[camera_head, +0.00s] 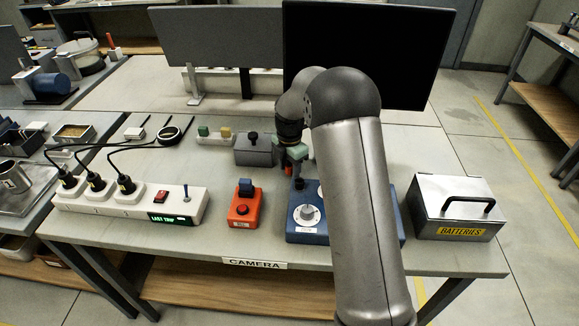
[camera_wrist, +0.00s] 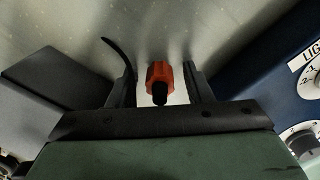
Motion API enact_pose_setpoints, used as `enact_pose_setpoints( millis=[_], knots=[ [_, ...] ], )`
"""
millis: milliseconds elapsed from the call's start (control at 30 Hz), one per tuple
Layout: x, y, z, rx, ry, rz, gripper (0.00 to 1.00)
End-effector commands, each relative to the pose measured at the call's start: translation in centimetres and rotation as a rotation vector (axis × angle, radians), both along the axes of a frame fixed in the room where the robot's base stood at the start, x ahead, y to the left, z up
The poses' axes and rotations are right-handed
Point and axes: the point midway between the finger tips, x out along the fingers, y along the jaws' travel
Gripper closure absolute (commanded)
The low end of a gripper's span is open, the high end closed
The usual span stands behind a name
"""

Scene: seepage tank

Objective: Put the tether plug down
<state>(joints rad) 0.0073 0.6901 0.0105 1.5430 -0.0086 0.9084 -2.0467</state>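An orange-red plug (camera_wrist: 159,74) with a dark end, which I take to be the tether plug, is between the fingers of my gripper (camera_wrist: 160,88) in the wrist view. A narrow gap shows on each side of it, so the fingers look open around it and not pressed on it. In the head view my gripper (camera_head: 295,155) is low over the bench, between a grey box and a blue dial box, and a small bit of the red plug (camera_head: 288,171) shows beside it. Whether the plug rests on the bench I cannot tell. A thin black curved line, perhaps a cable, shows near the left finger.
The blue dial box (camera_head: 307,226) is close on the right, partly behind my arm. The grey box (camera_head: 254,150) with a black knob is close on the left. An orange switch box (camera_head: 243,209), a power strip (camera_head: 130,201) and a metal batteries box (camera_head: 455,208) stand nearby.

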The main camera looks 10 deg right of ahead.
Motion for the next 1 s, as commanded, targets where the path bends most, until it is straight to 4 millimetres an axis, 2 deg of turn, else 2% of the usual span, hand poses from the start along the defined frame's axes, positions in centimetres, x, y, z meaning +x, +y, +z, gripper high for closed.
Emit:
enact_pose_setpoints(
  millis=[233, 400, 800, 1000],
  knots=[
    [0.0, 0.0, 0.1, 0.000, 0.000, 0.001, 0.55],
    [0.1, 0.0, 1.5, 0.000, -0.002, 0.001, 0.55],
    [0.1, 0.0, 9.8, 0.000, -0.004, 0.000, 0.55],
    [0.0, 0.0, 12.3, 0.000, -0.001, 0.001, 0.55]
  ],
)
